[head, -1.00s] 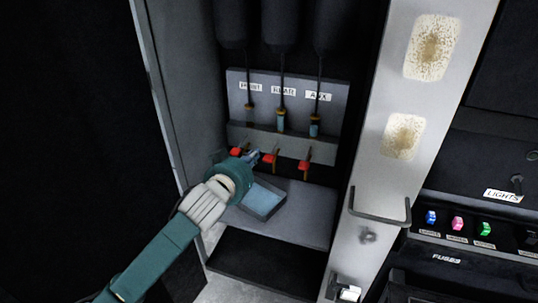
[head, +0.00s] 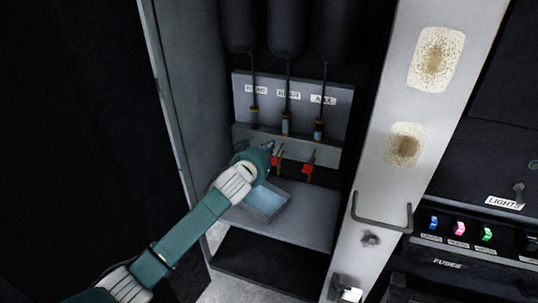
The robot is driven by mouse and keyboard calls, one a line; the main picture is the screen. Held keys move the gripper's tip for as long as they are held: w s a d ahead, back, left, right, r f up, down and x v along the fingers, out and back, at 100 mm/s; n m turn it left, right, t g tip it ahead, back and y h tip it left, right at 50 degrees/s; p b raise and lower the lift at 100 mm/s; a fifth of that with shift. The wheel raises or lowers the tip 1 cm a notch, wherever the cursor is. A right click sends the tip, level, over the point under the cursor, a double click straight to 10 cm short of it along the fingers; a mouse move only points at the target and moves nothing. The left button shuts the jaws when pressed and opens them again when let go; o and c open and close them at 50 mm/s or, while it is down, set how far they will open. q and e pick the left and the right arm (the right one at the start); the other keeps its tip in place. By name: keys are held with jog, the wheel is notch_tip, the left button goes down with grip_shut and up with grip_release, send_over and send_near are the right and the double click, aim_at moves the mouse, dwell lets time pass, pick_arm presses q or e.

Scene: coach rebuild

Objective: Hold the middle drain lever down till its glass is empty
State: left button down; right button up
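Three drain levers with red parts belong to the unit in the cabinet. The middle lever (head: 275,161) is just right of my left gripper's fingers. The right lever (head: 308,169) is clear of it, and the left lever is hidden behind the gripper. Above them are the middle glass (head: 286,126), with bluish liquid, the left glass (head: 254,119) and the right glass (head: 319,130). My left gripper (head: 268,147) has its fingertips at or very near the middle lever; contact and finger opening are too small to tell. My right gripper is not in view.
A tray with pale blue liquid (head: 264,204) sits on the shelf (head: 307,216) below the levers, partly behind my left arm. Dark cylinders (head: 286,30) hang above. A pale post with a handle (head: 381,222) bounds the right side; the cabinet wall (head: 187,110) bounds the left.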

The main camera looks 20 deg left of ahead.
pick_arm(q)
jog(key=shift+s+f, duration=0.1)
jog(key=shift+f, duration=1.9)
jog(key=t+b, duration=0.2)
jog(key=b, duration=0.9)
send_near(278, 153)
jog(key=w+f, duration=0.1)
jog(key=w+a+f, duration=0.1)
jog(key=w, duration=0.1)
jog(key=shift+f, duration=0.3)
dwell(1.4)
